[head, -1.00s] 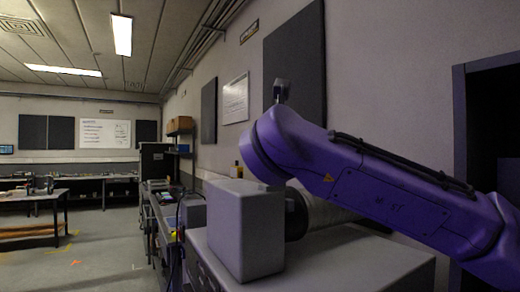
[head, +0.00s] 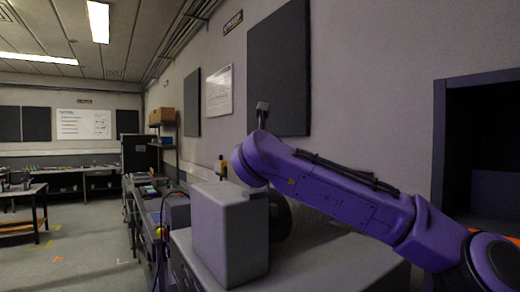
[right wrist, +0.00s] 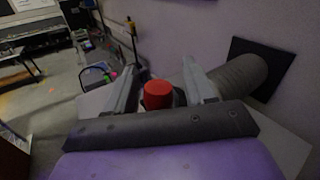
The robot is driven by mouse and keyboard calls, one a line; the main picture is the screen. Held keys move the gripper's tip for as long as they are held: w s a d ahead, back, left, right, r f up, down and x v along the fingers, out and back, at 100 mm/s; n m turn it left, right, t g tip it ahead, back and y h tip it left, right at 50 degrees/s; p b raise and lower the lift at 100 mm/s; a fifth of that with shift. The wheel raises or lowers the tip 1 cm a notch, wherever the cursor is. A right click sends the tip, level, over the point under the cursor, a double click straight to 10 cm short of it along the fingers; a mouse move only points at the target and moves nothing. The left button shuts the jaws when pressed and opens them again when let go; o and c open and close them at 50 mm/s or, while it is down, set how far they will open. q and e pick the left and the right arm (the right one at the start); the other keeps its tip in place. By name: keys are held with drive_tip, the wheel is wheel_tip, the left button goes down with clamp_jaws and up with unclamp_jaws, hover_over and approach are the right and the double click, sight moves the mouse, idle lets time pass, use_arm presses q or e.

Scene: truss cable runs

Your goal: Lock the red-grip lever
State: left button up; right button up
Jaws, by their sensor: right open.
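The red grip (right wrist: 158,95) shows in the right wrist view as a short red cylinder. It appears between the two pale fingers of my right gripper (right wrist: 159,62), close to the dark palm bar. The fingers are open, with a gap on each side of the grip, and I see no contact. The palm bar hides the grip's lower part, and the rest of the lever cannot be made out. In the head view my purple right arm reaches in from the right, and its gripper and the red grip do not show. My left gripper is in neither view.
A grey box (head: 229,235) stands on a grey bench top (head: 335,268) below my arm. A thick grey cylinder (right wrist: 240,80) meets a dark wall plate (right wrist: 268,62). A dark framed opening (head: 480,140) is at right.

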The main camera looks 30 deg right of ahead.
drive_tip(key=shift+w+f, duration=0.1)
drive_tip(key=shift+w, duration=0.05)
clamp_jaws()
drive_tip(key=shift+a+f+n+t+b, duration=0.15)
drive_tip(key=shift+a+n+t+b, duration=0.65)
drive_tip(key=shift+a+n+b, duration=0.8)
drive_tip(key=shift+s+a+f+n+t+b, duration=0.1)
drive_tip(key=shift+a+n+t+b, duration=0.5)
drive_tip(key=shift+n+b, duration=0.45)
drive_tip(key=shift+s+a+f+n+t+b, duration=0.1)
drive_tip(key=shift+a+n+t+b, duration=0.5)
drive_tip(key=shift+n+b, duration=0.4)
drive_tip(key=shift+d, duration=0.1)
unclamp_jaws()
